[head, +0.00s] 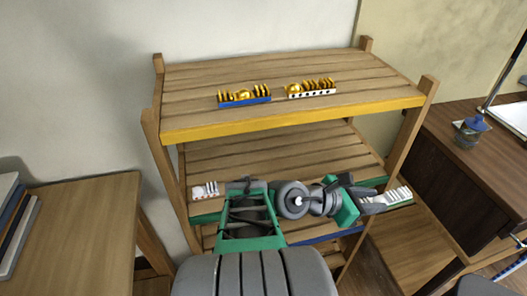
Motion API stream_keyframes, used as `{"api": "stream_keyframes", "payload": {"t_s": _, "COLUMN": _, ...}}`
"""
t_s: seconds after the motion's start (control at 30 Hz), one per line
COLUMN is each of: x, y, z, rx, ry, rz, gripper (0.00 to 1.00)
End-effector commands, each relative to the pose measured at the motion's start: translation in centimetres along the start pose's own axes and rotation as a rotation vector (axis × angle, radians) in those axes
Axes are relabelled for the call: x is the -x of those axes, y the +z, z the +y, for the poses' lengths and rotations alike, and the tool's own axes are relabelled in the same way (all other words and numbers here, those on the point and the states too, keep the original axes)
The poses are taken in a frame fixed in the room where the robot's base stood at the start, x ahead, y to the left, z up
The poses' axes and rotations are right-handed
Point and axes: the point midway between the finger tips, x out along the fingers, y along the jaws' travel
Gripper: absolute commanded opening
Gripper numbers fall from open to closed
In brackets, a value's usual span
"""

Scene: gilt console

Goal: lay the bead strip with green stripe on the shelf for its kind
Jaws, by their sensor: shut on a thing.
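My gripper (375,203) is shut on a bead strip (399,195) with pale, ribbed beads and a green stripe along its side. In the head view the strip overlaps the front right corner of the wooden rack; I cannot tell its height or distance from the shelf. The rack's top shelf (200,106) has a yellow front edge. Its middle shelf (235,160) has a green edge, partly hidden by my arm. A lower shelf (328,238) has a blue edge and is mostly hidden.
Two gold-beaded strips stand on the top shelf, one with a blue side (244,97), one white with dark dots (311,89). A pale strip (205,190) lies at the middle shelf's left. A table (80,225) stands left, a dark desk (480,160) right.

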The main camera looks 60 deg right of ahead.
Motion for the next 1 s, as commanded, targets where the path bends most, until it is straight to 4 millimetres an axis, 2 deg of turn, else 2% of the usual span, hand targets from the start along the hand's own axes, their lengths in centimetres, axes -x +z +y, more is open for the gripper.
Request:
{"api": "stream_keyframes", "payload": {"t_s": 0.07, "x": -0.3, "y": 0.2, "z": -1.1, "rx": -0.016, "ry": -0.030, "rz": -0.001, "gripper": 0.00}}
{"api": "stream_keyframes", "payload": {"t_s": 0.17, "x": -0.4, "y": -0.1, "z": -0.7, "rx": -0.017, "ry": -0.031, "rz": -0.001, "gripper": 0.00}}
{"api": "stream_keyframes", "payload": {"t_s": 0.3, "x": -0.8, "y": -0.9, "z": 2.7, "rx": -0.016, "ry": -0.026, "rz": -0.001, "gripper": 0.00}}
{"api": "stream_keyframes", "payload": {"t_s": 0.6, "x": -1.0, "y": -0.4, "z": 12.1, "rx": -0.015, "ry": -0.028, "rz": -0.001, "gripper": 0.00}}
{"api": "stream_keyframes", "payload": {"t_s": 0.7, "x": -1.0, "y": -0.2, "z": 14.5, "rx": -0.014, "ry": -0.029, "rz": 0.000, "gripper": 0.00}}
{"api": "stream_keyframes", "payload": {"t_s": 0.93, "x": -1.0, "y": 0.1, "z": 17.2, "rx": -0.015, "ry": -0.029, "rz": -0.001, "gripper": 0.00}}
{"api": "stream_keyframes", "payload": {"t_s": 1.0, "x": -1.6, "y": -1.4, "z": 17.0, "rx": -0.017, "ry": -0.029, "rz": -0.001, "gripper": 0.00}}
